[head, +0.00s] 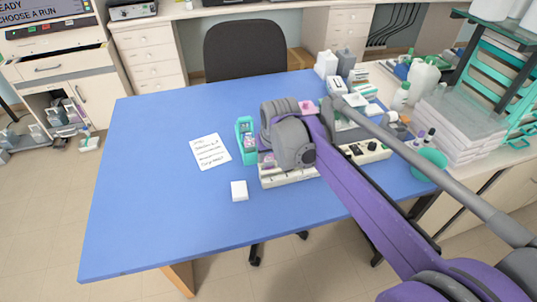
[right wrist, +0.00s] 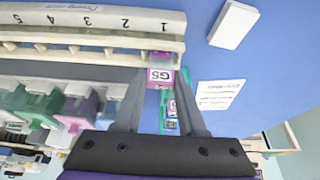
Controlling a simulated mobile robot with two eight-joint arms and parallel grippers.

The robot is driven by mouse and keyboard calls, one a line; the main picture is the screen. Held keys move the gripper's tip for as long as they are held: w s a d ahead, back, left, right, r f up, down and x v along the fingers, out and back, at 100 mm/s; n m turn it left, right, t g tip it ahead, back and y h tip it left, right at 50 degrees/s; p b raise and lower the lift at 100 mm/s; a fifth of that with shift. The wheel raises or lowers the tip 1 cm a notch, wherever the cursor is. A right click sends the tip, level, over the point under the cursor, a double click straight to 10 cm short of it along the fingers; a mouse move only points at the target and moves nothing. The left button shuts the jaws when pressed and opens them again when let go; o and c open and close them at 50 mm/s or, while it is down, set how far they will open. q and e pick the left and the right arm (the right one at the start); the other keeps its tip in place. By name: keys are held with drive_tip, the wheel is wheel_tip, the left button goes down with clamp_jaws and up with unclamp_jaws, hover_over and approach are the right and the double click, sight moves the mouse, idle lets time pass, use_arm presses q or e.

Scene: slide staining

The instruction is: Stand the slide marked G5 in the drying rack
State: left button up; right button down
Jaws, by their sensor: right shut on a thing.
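The slide marked G5 (right wrist: 160,77) has a pink label and sits between the fingertips of my right gripper (right wrist: 158,82), which is shut on it. In the right wrist view the slide is at the numbered end of the white drying rack (right wrist: 95,17), by the number 1. Its far part reaches the rack's slotted side; I cannot tell how deep it sits. In the head view the rack (head: 290,178) lies on the blue table below my right gripper (head: 268,160), whose fingers are mostly hidden by the wrist. My left gripper is out of view.
A teal slide holder (head: 243,127) stands left of my right gripper. A written sheet (head: 210,152) and a small white block (head: 239,190) lie nearby. Bottles and boxes crowd the table's right side (head: 350,68). The left and front of the blue table (head: 150,180) are clear.

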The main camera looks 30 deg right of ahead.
drive_tip(key=shift+f, duration=0.3)
idle(0.6)
drive_tip(key=shift+c, duration=2.1)
unclamp_jaws()
drive_tip(key=shift+r, duration=0.1)
drive_tip(key=v, duration=1)
drive_tip(key=shift+s+r+p, duration=0.25)
drive_tip(key=shift+p, duration=0.15)
